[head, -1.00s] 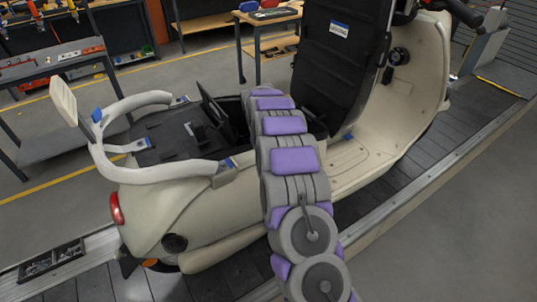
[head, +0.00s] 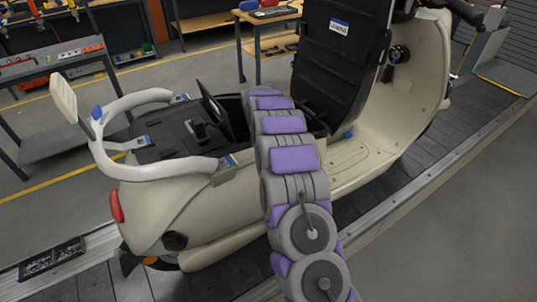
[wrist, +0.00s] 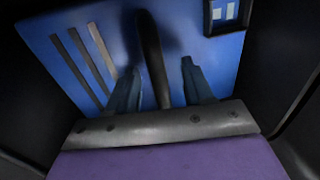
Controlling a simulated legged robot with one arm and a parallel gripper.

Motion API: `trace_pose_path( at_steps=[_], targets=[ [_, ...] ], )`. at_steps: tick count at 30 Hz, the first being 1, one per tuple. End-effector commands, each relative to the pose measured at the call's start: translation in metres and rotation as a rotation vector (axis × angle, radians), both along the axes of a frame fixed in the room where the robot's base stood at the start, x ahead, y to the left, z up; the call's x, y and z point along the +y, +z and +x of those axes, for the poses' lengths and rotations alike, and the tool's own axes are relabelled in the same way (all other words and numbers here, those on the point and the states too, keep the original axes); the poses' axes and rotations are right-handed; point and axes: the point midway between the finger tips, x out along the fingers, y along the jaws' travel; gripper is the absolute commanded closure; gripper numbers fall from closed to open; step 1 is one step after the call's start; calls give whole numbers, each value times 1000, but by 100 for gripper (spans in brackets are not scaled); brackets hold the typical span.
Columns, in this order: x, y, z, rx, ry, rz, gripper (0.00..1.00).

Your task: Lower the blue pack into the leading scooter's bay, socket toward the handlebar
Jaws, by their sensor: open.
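The blue pack (wrist: 100,50) fills much of the wrist view, with dark walls close around it. Its dark handle (wrist: 150,60) stands between the two fingers of my gripper (wrist: 160,88), which are apart, one on each side. A dark socket-like block (wrist: 222,12) with pale contacts is at the pack's upper right; grey stripes are at its left. In the head view the cream scooter (head: 200,225) has its black seat (head: 335,70) raised. I cannot tell whether the pack is fully seated.
The scooter stands on the dark slat conveyor (head: 400,185) with a metal edge rail. The raised seat is close beyond my arm, and a cream rear rail (head: 170,165) lies left of it. A workbench (head: 265,15) and shelves stand behind. The grey floor at right is clear.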

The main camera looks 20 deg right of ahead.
Motion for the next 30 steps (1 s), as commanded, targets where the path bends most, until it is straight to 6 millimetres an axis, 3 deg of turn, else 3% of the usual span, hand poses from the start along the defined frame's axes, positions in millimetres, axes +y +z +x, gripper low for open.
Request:
trace_pose_path(
  at_steps=[5,21,30],
  targets=[
    [2,12,0,-2,0,-1,49],
    [22,124,-2,-4,2,-1,49],
    [29,165,-3,-2,1,-2,49]
  ],
)
